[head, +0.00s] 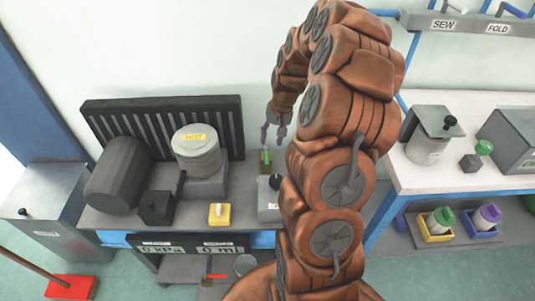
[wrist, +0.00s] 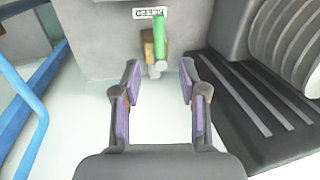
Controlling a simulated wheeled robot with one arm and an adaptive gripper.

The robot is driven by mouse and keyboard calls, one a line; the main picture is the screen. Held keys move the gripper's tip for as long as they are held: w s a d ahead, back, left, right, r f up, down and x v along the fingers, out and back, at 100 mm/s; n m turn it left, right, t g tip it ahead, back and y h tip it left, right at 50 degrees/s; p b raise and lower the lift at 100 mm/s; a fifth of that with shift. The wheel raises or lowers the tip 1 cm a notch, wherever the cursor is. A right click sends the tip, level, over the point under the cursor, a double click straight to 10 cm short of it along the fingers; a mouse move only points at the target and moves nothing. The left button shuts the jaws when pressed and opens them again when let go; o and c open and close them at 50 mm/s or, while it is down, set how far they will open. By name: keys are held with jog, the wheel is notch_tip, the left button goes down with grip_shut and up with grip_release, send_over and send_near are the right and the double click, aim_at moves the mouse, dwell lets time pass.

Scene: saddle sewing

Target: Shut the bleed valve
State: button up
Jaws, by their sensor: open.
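The bleed valve (wrist: 149,48) is a small brass-coloured fitting with a long green lever (wrist: 160,38), under an upside-down BLEED label (wrist: 149,12) in the wrist view. In the head view the green lever (head: 266,155) shows small at the right end of the bench. My gripper (wrist: 161,82) is open and empty, its purple-padded fingers on either side of the line to the lever, which lies ahead of the fingertips. I cannot tell whether they touch it. In the head view my gripper (head: 275,133) hangs just above the valve.
A pot marked HOT (head: 197,150) and a dark cylinder (head: 118,175) stand on the bench before a black slatted rack (head: 235,128). A yellow block with a white knob (head: 219,213) sits in front. Displays below read 0 kPa and 0 ml. A blue rail (wrist: 30,115) lies left in the wrist view.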

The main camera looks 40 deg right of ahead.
aim_at(267, 156)
jog(key=shift+w+a+f+p, duration=0.2)
jog(key=shift+f+p, duration=0.1)
jog(key=shift+f, duration=1)
jog(key=shift+w+a+f+p, duration=0.15)
jog(key=shift+f+p, duration=0.1)
jog(key=shift+f, duration=1)
jog(key=shift+w+a+f+p, duration=0.1)
jog(key=shift+a+f+p, duration=0.15)
jog(key=shift+f, duration=1.05)
grip_shut()
